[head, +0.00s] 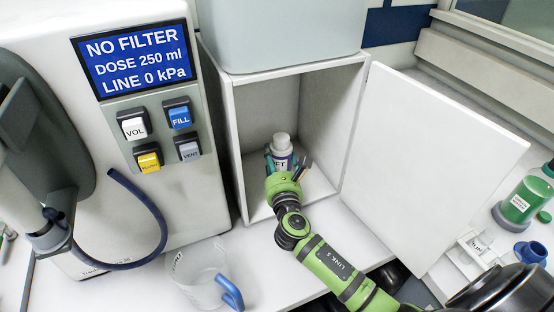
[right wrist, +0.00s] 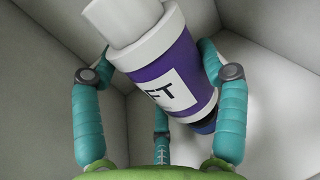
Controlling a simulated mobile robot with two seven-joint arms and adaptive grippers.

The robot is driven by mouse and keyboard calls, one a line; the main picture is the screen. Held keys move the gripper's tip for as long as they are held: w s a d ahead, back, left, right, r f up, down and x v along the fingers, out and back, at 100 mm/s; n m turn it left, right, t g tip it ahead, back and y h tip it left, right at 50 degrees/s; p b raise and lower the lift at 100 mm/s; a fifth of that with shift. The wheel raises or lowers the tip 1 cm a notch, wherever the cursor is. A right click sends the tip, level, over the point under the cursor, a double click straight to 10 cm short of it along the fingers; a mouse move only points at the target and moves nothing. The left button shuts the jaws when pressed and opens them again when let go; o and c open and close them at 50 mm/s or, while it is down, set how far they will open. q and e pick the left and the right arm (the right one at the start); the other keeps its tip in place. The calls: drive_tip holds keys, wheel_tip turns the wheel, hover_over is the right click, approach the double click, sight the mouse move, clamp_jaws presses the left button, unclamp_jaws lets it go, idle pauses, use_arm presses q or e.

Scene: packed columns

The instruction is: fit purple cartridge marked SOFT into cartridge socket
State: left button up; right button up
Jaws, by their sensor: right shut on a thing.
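The purple cartridge (head: 282,158) has a white cap and a label on which only "FT" shows. It is inside an open white cabinet (head: 235,140). My right gripper (head: 283,166) reaches into the cabinet and is shut on the cartridge. In the right wrist view, the cartridge (right wrist: 178,62) appears tilted between the teal fingers (right wrist: 160,100), and its lower end is partly hidden. I cannot clearly make out the cartridge socket. The machine (head: 225,215) at left has a display (head: 133,60) reading "NO FILTER". My left gripper is not in view.
The cabinet door (head: 430,160) stands open to the right. A clear jug (head: 190,270) with a blue handle stands in front of the machine. A blue hose (head: 150,205) loops across the machine's front. A green jar (head: 522,200) is at far right.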

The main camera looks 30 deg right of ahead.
drive_tip(key=shift+f+b, duration=0.7)
drive_tip(key=shift+f, duration=0.3)
drive_tip(key=o, duration=1.4)
drive_tip(key=shift+s, duration=0.15)
drive_tip(key=v, duration=1.1)
drive_tip(key=shift+s+a, duration=0.1)
drive_tip(key=shift+s, duration=0.3)
